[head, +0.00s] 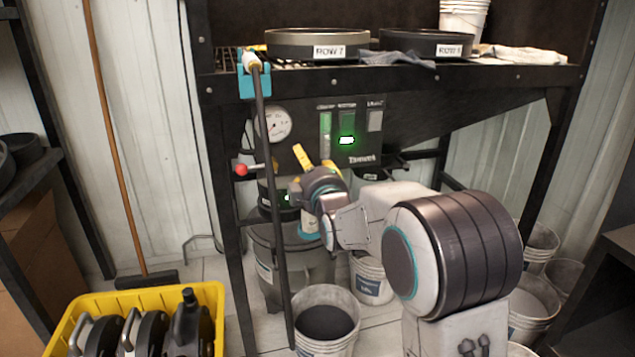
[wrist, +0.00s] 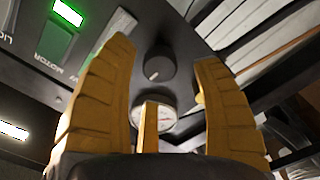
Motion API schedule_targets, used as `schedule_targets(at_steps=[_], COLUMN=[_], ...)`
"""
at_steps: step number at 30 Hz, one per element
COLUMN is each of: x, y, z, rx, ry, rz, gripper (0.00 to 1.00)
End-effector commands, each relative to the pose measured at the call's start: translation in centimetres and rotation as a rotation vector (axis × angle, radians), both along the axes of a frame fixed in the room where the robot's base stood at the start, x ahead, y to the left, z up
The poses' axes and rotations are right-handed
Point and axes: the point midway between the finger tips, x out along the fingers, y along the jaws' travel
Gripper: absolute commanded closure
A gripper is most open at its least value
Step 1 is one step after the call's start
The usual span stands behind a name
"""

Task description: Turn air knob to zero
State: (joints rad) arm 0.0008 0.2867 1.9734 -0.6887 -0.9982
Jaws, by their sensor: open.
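The air knob (wrist: 155,63) is a round dark knob with a short pale mark on its face, on the dark control panel (wrist: 190,42). In the wrist view it lies between and beyond the yellow fingers of my gripper (wrist: 163,54). The fingers are spread wide, with a gap to the knob on both sides, and hold nothing. I cannot tell how near the fingertips are to the panel. In the head view my gripper (head: 316,160) is at the panel's lower part, below the green lights, and the knob cannot be made out there.
A round white gauge (head: 273,123) is on the panel's left; a red-tipped lever (head: 241,170) sticks out below it. A dark upright pole (head: 268,180) stands left of my gripper. Buckets (head: 327,320) and a yellow crate (head: 208,292) stand on the floor.

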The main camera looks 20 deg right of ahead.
Motion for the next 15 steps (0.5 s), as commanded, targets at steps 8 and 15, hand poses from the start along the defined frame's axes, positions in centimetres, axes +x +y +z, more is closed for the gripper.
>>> schedule_targets(at_steps=[8, 15], x=[-4.4, -7.2], y=[0.0, 0.0], z=[0.1, 0.1], rx=[0.000, 0.000], ry=[0.000, -0.002], rz=[0.000, 0.000], gripper=[0.39, 0.39])
